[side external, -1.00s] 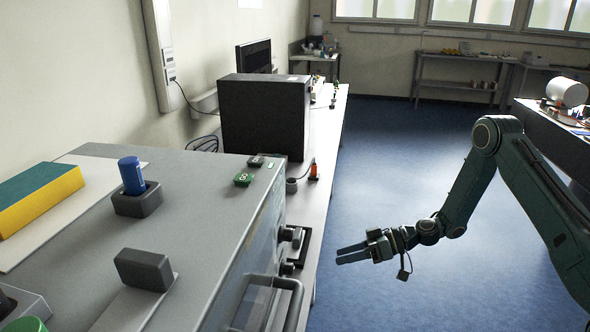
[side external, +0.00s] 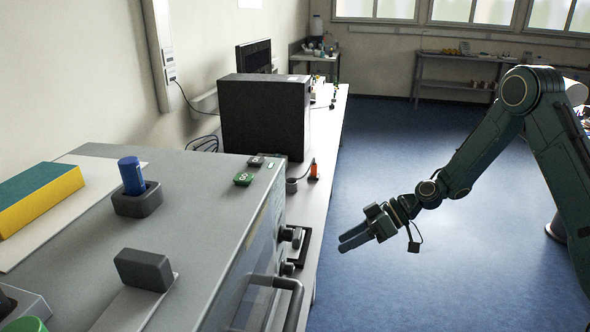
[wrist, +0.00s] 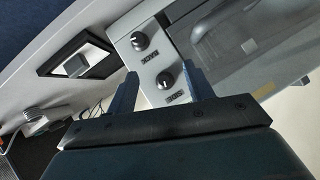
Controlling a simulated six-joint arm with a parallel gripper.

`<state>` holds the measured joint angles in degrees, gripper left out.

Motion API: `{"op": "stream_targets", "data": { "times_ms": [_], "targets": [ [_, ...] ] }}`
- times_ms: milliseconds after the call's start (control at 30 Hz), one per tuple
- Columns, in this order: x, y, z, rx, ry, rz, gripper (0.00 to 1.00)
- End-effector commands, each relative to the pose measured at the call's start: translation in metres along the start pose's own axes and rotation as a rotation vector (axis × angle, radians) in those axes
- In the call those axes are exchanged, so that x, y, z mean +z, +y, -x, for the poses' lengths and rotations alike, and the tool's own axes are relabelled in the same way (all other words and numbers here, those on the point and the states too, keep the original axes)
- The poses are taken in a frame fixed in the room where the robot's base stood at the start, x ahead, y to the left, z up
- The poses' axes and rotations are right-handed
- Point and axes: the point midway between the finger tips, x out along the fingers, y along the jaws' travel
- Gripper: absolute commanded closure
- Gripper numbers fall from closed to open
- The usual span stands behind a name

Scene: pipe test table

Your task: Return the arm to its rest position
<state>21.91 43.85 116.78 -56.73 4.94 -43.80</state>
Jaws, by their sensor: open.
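My gripper (side external: 354,238) hangs in the air over the blue floor in the side external view, to the right of the grey test machine (side external: 215,200). Its fingers point left toward the machine's front and are apart from it. In the wrist view the two blue fingers (wrist: 158,92) stand apart with nothing between them. Beyond them the machine's panel shows two dark knobs (wrist: 140,41). No object is held.
A blue cylinder (side external: 131,176) stands upright in a dark holder on the machine's top. A green and yellow block (side external: 40,198) lies at the left. A black box (side external: 263,115) stands on the bench behind. The floor (side external: 400,150) around my arm is open.

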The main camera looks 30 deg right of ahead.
Motion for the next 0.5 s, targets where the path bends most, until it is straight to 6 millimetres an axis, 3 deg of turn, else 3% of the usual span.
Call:
{"op": "stream_targets", "data": {
  "times_ms": [500],
  "targets": [
    [-0.033,-0.069,0.059,0.145,-0.236,0.029,0.48]
  ]
}}
